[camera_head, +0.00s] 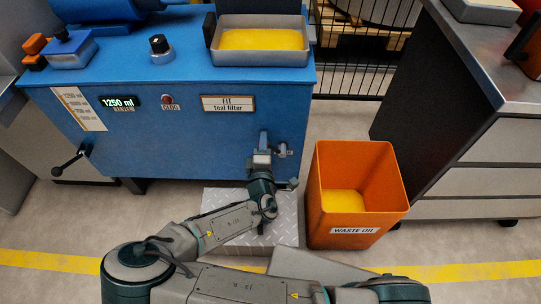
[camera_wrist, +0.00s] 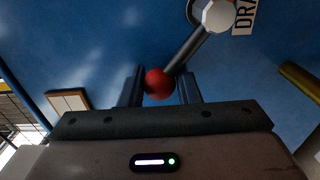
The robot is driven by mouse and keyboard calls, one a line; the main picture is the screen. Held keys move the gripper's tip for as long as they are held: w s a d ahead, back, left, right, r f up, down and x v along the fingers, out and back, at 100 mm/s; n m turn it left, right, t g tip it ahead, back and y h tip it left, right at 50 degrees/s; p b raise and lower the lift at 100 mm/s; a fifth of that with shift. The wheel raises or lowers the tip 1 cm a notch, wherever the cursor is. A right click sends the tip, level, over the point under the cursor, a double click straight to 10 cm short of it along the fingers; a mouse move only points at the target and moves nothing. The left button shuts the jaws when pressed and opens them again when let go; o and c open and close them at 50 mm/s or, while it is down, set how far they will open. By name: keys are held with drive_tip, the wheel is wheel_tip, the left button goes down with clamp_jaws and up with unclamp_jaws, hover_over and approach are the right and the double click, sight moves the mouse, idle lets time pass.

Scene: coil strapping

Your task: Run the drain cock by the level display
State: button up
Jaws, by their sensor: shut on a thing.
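The drain cock (camera_head: 283,149) is on the front of the blue tank, at its lower right. In the wrist view its grey lever (camera_wrist: 192,52) runs from a pale hub (camera_wrist: 217,15) down to a red ball knob (camera_wrist: 157,83). My gripper (camera_wrist: 158,88) is shut on this knob, one finger on each side. In the head view my gripper (camera_head: 263,138) is against the tank front and hides the knob. The level display (camera_head: 119,101) on the tank's left front reads 1250 ml in green.
An orange waste oil bin (camera_head: 361,215) with yellow liquid stands right of a metal-plate step (camera_head: 222,197). A grey drawer cabinet (camera_head: 465,140) stands at right. A tray of yellow liquid (camera_head: 262,57) sits on top.

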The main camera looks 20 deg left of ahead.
drive_tip(key=f+b, duration=0.2)
drive_tip(key=f, duration=0.1)
drive_tip(key=a+f+b, duration=0.1)
drive_tip(key=f+b, duration=0.1)
drive_tip(key=shift+s, duration=0.15)
drive_tip(key=shift+s+a+f, duration=0.1)
drive_tip(key=shift+f, duration=0.2)
drive_tip(key=shift+o, duration=0.4)
drive_tip(key=shift+s+a+f, duration=0.1)
drive_tip(key=shift+a, duration=0.15)
drive_tip(key=o, duration=1.5)
drive_tip(key=shift+o, duration=0.2)
drive_tip(key=shift+d, duration=0.15)
drive_tip(key=shift+r+v, duration=0.2)
drive_tip(key=shift+v, duration=2.7)
